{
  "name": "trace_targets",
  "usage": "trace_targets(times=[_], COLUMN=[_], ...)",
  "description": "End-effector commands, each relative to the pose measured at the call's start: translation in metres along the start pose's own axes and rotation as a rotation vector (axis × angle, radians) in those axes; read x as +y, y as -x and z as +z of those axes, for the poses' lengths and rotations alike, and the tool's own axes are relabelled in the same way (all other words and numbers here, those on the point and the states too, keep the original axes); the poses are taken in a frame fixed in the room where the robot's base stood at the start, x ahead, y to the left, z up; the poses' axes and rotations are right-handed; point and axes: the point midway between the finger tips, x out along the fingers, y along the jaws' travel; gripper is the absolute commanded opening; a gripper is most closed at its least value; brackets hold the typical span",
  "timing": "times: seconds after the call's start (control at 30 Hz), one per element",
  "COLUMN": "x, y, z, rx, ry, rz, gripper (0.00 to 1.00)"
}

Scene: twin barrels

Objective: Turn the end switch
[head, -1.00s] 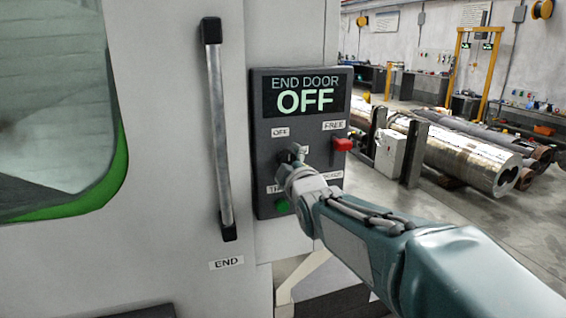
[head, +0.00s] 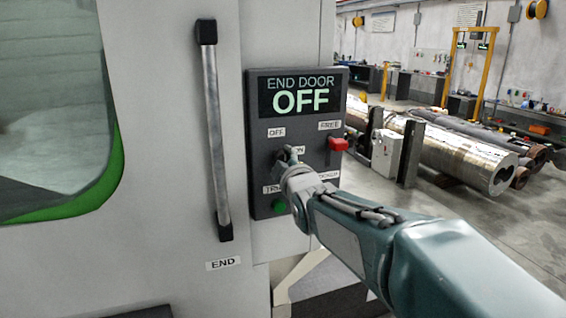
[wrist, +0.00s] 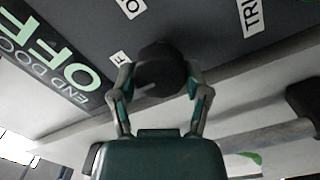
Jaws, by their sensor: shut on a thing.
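The end switch is a round black knob (wrist: 160,70) on the dark control panel (head: 261,130). In the wrist view, the two fingers of my gripper (wrist: 160,80) sit on either side of the knob and are shut on it. In the head view, my gripper (head: 289,158) reaches the panel between the OFF and lower labels and hides most of the knob. The panel's display (head: 299,96) reads END DOOR OFF in green letters. It also shows at the left of the wrist view (wrist: 60,70).
A red switch (head: 338,144) under the FREE label and a green button (head: 279,206) are close to my gripper. A vertical door handle (head: 215,130) stands left of the panel. Large metal cylinders (head: 450,150) lie on the floor at right.

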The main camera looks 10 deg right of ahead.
Motion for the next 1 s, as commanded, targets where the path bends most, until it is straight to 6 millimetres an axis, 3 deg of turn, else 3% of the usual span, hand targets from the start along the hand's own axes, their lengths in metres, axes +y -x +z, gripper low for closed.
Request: trace_targets(times=[0.27, 1.0], x=[-0.0028, -0.0032], y=[-0.0004, -0.0004], z=[0.0014, 0.0031], rx=[-0.008, -0.033], ry=[-0.151, -0.84], rz=[-0.015, -0.051], gripper=[0.14, 0.14])
